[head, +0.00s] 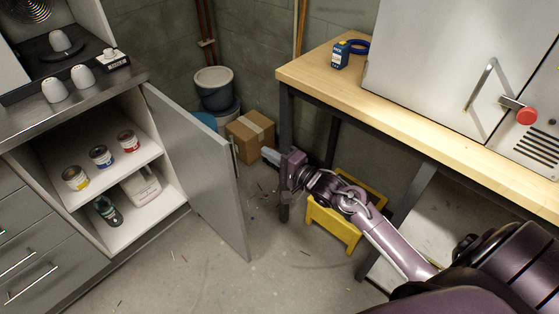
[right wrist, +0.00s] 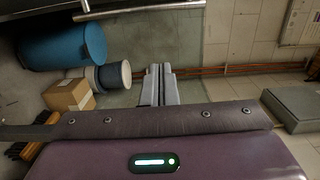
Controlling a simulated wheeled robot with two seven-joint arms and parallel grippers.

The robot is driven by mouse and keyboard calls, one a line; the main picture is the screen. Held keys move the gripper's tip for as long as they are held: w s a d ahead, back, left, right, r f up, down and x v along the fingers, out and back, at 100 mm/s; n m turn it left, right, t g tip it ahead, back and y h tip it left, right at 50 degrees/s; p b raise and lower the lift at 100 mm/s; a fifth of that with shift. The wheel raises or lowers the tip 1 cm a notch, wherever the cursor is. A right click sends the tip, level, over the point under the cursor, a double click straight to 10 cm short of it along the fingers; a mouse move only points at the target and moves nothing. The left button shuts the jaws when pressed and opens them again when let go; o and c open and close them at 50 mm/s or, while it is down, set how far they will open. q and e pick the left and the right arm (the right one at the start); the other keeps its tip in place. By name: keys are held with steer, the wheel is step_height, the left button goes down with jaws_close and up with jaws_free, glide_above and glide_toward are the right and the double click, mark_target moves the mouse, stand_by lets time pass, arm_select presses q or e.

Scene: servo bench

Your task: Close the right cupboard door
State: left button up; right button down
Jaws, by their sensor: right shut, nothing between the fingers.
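The right cupboard door (head: 205,165) is a grey panel, hinged at the right side of the open cupboard (head: 110,185). It stands wide open, swung out into the room. Its handle (head: 235,152) is on the side toward my right arm. My right gripper (head: 268,155) is shut and empty, just right of the door's outer edge; I cannot tell if it touches. In the right wrist view, the shut fingers (right wrist: 159,85) point away over the floor, and a bar like the door handle (right wrist: 140,10) crosses the top. My left gripper is not in view.
Cans and bottles stand on the cupboard shelves. A cardboard box (head: 250,134) and buckets (head: 214,88) stand behind the door. A workbench (head: 310,72) and a yellow stool (head: 335,222) flank my right arm. Floor before the cupboard is clear apart from small scraps.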

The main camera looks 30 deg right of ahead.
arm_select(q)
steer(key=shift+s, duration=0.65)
arm_select(e)
steer(key=w+a, duration=0.3)
steer(key=a, duration=0.2)
steer(key=shift+w+a, duration=0.3)
arm_select(q)
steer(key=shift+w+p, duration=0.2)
steer(key=shift+p, duration=0.1)
